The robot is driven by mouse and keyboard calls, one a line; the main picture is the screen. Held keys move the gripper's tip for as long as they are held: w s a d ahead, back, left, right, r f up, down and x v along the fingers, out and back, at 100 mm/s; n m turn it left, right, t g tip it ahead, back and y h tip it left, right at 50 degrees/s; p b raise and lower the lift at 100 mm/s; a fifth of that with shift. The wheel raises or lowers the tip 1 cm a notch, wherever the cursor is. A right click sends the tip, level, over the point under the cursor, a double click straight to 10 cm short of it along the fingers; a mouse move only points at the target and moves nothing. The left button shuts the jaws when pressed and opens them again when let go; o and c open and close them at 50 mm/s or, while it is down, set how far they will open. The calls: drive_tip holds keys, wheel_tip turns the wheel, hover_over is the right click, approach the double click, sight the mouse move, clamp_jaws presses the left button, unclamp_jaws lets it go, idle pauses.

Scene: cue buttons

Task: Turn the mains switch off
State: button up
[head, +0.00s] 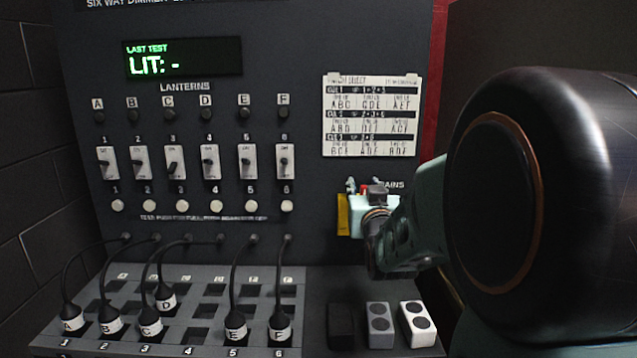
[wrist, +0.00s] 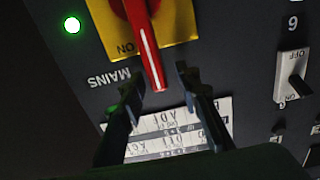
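The mains switch is a red handle (wrist: 148,50) with a white line, on a yellow plate (wrist: 180,22). In the wrist view the picture is upside down; the handle's tip reaches past the plate edge, beside the printed ON and near the MAINS label (wrist: 110,78). My gripper (wrist: 158,80) is open, with one finger on each side of the handle's tip; whether either touches it I cannot tell. In the head view my gripper (head: 364,186) covers most of the switch; only a strip of the yellow plate (head: 343,217) and a little red show.
A green lamp (wrist: 72,24) glows beside the plate. A white cue chart (head: 371,115) is above the switch. Toggle switches (head: 209,162) and round buttons fill the panel's left. Labelled plugs (head: 70,318) with cables and a block of buttons (head: 417,324) are below.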

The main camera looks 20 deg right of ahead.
drive_tip(key=shift+c, duration=0.4)
clamp_jaws()
